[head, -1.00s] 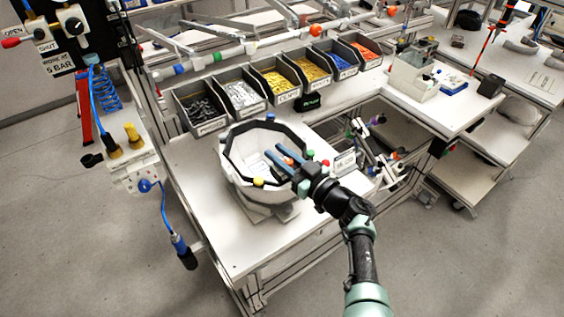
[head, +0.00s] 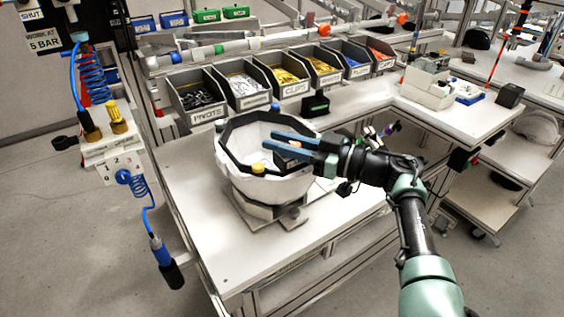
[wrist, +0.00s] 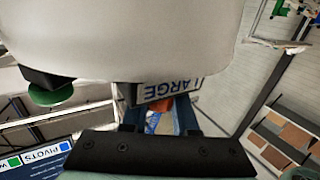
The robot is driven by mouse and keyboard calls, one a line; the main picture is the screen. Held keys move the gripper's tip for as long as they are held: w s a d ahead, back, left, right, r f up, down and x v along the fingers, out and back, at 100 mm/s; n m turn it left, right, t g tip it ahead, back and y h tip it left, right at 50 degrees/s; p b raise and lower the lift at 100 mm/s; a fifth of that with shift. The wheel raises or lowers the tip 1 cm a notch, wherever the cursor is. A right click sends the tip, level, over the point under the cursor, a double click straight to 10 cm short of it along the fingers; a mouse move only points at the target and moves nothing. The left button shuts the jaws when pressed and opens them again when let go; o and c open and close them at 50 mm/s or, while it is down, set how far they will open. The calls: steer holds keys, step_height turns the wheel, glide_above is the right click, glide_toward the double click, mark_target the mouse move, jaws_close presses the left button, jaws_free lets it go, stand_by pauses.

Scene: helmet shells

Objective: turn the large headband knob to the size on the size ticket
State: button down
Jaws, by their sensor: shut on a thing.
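The white helmet shell (head: 240,190) sits open side up on a grey stand (head: 270,212), with a black band around its rim. My gripper (head: 270,139) reaches in from the right over the rim, its blue fingers nearly level. In the wrist view, a plate reading LARGE (wrist: 165,90) lies beside the shell's pale wall (wrist: 140,40). Just below it, an orange piece (wrist: 165,107), apparently the large headband knob, is between my fingers and mostly hidden. I cannot make out a size ticket now.
Labelled bins of small parts (head: 245,104) line the back of the white table (head: 215,235). An air-line post with a blue hose (head: 150,215) stands at the left. The table's front left is clear. A side bench (head: 455,118) lies at the right.

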steer(key=shift+s+a+f+n+g+y+b, duration=0.15)
steer(key=shift+n+g+b, duration=0.25)
steer(key=shift+b, duration=1.15)
steer(key=shift+n+g+y+b, duration=0.15)
steer(key=shift+n+g+b, duration=0.25)
steer(key=shift+b, duration=1.1)
steer(key=shift+r+g+b, duration=0.3)
steer(key=shift+g+b, duration=0.1)
steer(key=shift+b, duration=0.4)
steer(key=c, duration=0.7)
jaws_free()
steer(key=shift+f, duration=0.1)
